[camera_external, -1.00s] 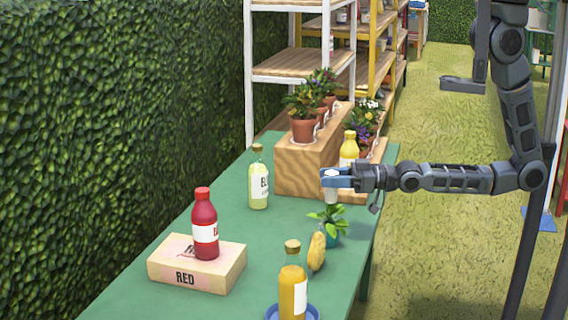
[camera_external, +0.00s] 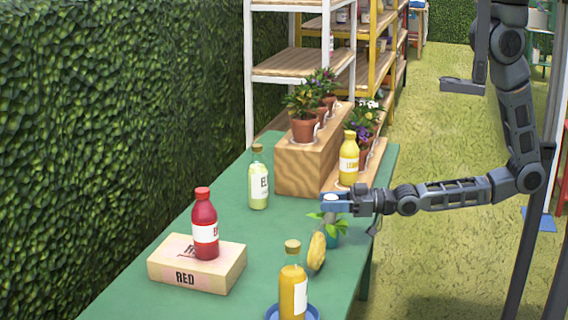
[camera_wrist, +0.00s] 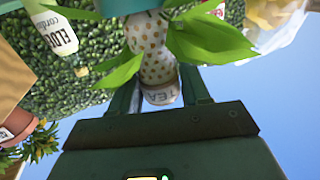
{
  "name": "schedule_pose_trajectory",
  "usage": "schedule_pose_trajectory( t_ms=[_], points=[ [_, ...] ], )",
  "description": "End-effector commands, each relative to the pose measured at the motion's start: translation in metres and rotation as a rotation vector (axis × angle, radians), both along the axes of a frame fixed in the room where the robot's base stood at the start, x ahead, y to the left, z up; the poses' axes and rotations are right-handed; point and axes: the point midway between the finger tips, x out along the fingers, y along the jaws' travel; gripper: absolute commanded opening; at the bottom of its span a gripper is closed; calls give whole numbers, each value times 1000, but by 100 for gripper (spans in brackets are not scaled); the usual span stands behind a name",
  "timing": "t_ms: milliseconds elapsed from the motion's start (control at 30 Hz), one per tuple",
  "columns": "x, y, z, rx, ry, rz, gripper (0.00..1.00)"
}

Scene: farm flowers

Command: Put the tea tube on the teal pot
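The tea tube (camera_wrist: 155,65) is pale with tan dots and a TEA label at its near end. My gripper (camera_external: 335,202) is shut on it, with one finger on each side in the wrist view (camera_wrist: 160,97). In the external view the tube is mostly hidden by the fingers and leaves. The teal pot (camera_external: 334,240) holds a leafy green plant and stands near the table's right edge. The tube is among the leaves, right over the pot. The pot also shows at the top of the wrist view (camera_wrist: 118,7). I cannot tell whether tube and pot touch.
A yellow, gourd-like thing (camera_external: 316,252) stands close beside the pot. An orange bottle (camera_external: 292,290) is in front, a pale green bottle (camera_external: 258,185) to the left and a lemon bottle (camera_external: 349,165) behind. A red bottle (camera_external: 205,228) stands on a RED box (camera_external: 185,279).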

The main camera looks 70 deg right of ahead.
Motion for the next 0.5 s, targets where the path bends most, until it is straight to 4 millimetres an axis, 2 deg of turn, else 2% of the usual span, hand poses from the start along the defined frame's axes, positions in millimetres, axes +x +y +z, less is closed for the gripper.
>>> schedule_pose_trajectory(
  t_ms=[33,233,500],
  points=[
    [0,0,0,0,0,0,52],
    [0,0,0,0,0,0,69],
    [0,0,3,0,0,0,69]
  ],
)
